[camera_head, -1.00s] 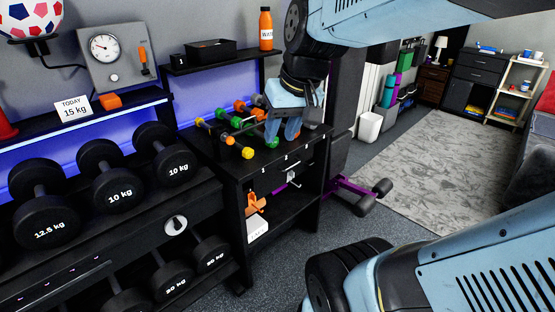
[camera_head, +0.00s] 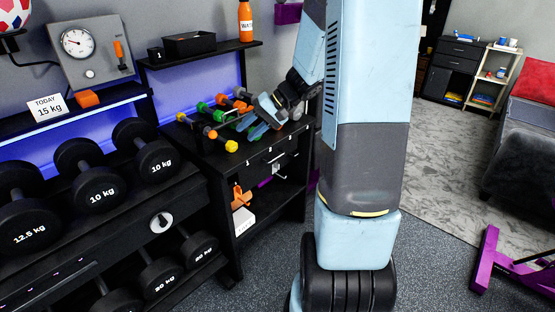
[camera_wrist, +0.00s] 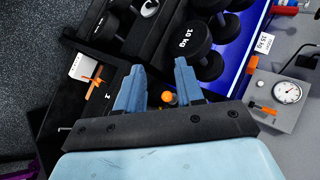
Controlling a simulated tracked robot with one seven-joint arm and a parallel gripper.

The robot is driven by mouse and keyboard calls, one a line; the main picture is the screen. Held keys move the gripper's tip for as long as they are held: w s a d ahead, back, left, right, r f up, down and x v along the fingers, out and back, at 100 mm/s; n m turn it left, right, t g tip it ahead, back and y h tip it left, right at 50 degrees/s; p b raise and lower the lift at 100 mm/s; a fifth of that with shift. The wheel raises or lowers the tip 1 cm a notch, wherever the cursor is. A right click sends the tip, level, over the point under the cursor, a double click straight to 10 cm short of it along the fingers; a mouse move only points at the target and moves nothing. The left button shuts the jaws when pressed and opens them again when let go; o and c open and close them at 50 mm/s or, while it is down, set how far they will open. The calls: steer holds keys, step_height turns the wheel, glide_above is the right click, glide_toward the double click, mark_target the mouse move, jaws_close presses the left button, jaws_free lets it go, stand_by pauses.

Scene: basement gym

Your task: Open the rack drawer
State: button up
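The black rack unit (camera_head: 250,160) stands beside the dumbbell shelves, with small colored dumbbells (camera_head: 215,108) on top. Its drawer front (camera_head: 262,168) lies just below the top and looks closed. A small light-colored handle or latch (camera_head: 276,168) shows on the front. My gripper (camera_head: 252,128) hovers over or close above the right part of the rack top, tilted left and down. In the wrist view its two blue fingers (camera_wrist: 160,80) are apart, with a yellow-and-orange dumbbell end (camera_wrist: 168,97) visible between them. Whether they touch it cannot be told. The drawer is mostly hidden from the wrist.
Heavy dumbbells (camera_head: 95,190) fill the shelves at left. A ledge with a black tray (camera_head: 188,44) and an orange bottle (camera_head: 245,22) is above the rack. An orange item (camera_head: 241,196) sits on the lower shelf. A purple frame (camera_head: 487,262) stands at right; floor in front is clear.

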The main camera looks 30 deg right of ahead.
steer(key=w+d+f+m+t+h, duration=0.1)
steer(key=w+d+f+m+t, duration=0.25)
steer(key=d+f, duration=0.6)
steer(key=w+d+f+m+t+h, duration=0.2)
steer(key=d+f+m+t, duration=0.2)
steer(key=d+f, duration=0.5)
steer(key=w+d+f+m+t+h, duration=0.1)
steer(key=w+d+f+m+t, duration=0.25)
steer(key=d+f, duration=0.5)
steer(key=a+f+x, duration=0.1)
steer(key=x, duration=1.3)
steer(key=shift+s+f, duration=0.15)
steer(key=shift+s, duration=0.05)
jaws_close()
steer(key=shift+s, duration=0.1)
